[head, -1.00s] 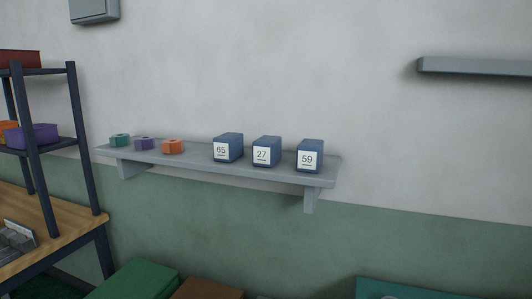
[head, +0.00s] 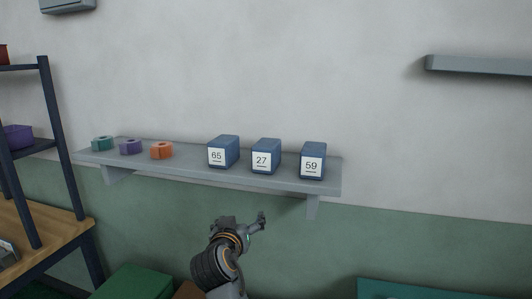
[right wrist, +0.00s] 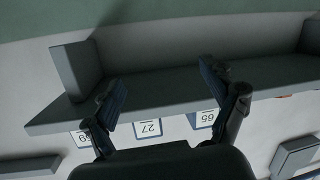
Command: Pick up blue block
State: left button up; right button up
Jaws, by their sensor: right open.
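Three blue blocks with white number labels stand in a row on the grey wall shelf (head: 200,172): block 65 (head: 223,151), block 27 (head: 265,156) and block 59 (head: 312,161). My right gripper (head: 244,222) is below and in front of the shelf, apart from the blocks. In the right wrist view, which is upside down, its two fingers (right wrist: 163,84) are spread with nothing between them. That view also shows the labels of block 59 (right wrist: 82,138), block 27 (right wrist: 148,128) and block 65 (right wrist: 204,119) beyond the shelf edge. My left gripper is out of view.
Small green (head: 103,143), purple (head: 131,147) and orange (head: 162,151) pieces sit at the shelf's left end. A dark rack (head: 56,140) over a wooden bench (head: 40,225) stands at left. Another shelf (head: 480,66) is at upper right. Green and teal surfaces lie below.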

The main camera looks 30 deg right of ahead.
aim_at(262, 156)
notch_tip(262, 156, up, 14)
jog(key=s+d+m+h, duration=0.2)
jog(key=m+h, duration=0.1)
jog(key=m, duration=0.1)
jog(key=shift+h, duration=0.3)
jog(key=p+x, duration=0.3)
jog(key=x, duration=0.5)
jog(key=shift+w+d+r, duration=0.1)
jog(key=shift+d, duration=0.05)
jog(key=p+x, duration=0.2)
jog(key=x, duration=0.1)
jog(key=p+x, duration=0.1)
jog(key=x, duration=0.1)
jog(key=shift+w+d+f, duration=0.1)
jog(key=shift+d+f, duration=0.05)
jog(key=shift+f, duration=0.15)
jog(key=shift+w+d+f, duration=0.1)
jog(key=shift+w+d, duration=0.05)
jog(key=shift+d, duration=0.05)
jog(key=shift+a, duration=0.15)
jog(key=shift+c, duration=0.8)
jog(key=c, duration=1.3)
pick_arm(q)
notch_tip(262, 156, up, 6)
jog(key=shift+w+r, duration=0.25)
pick_arm(e)
jog(key=shift+o, duration=0.2)
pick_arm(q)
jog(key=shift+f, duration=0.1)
